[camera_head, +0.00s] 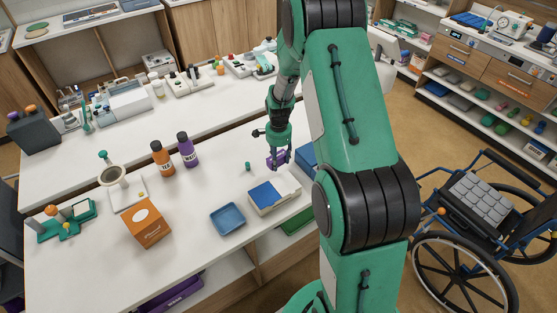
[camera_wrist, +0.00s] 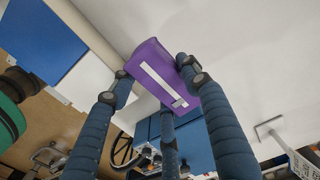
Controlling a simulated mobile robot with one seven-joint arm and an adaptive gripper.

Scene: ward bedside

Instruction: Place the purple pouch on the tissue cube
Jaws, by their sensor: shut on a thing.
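The purple pouch (camera_wrist: 152,62), with a white strip on its face, is between the blue fingers of my gripper (camera_wrist: 158,84) in the wrist view. In the head view my gripper (camera_head: 279,157) is shut on it, and only a small part of the purple pouch (camera_head: 270,162) shows. They are at the right part of the near white table, behind the white box with a blue top. The gap to the tabletop is hard to judge. The orange cube (camera_head: 150,235), which looks like the tissue cube, stands at the front left of the table, apart from my gripper. Its top is bare.
A blue tray (camera_head: 228,219) and a white box with a blue top (camera_head: 273,196) lie between the cube and my gripper. An orange bottle (camera_head: 162,159) and a purple bottle (camera_head: 187,150) stand behind the cube. A wheelchair (camera_head: 490,225) is at right.

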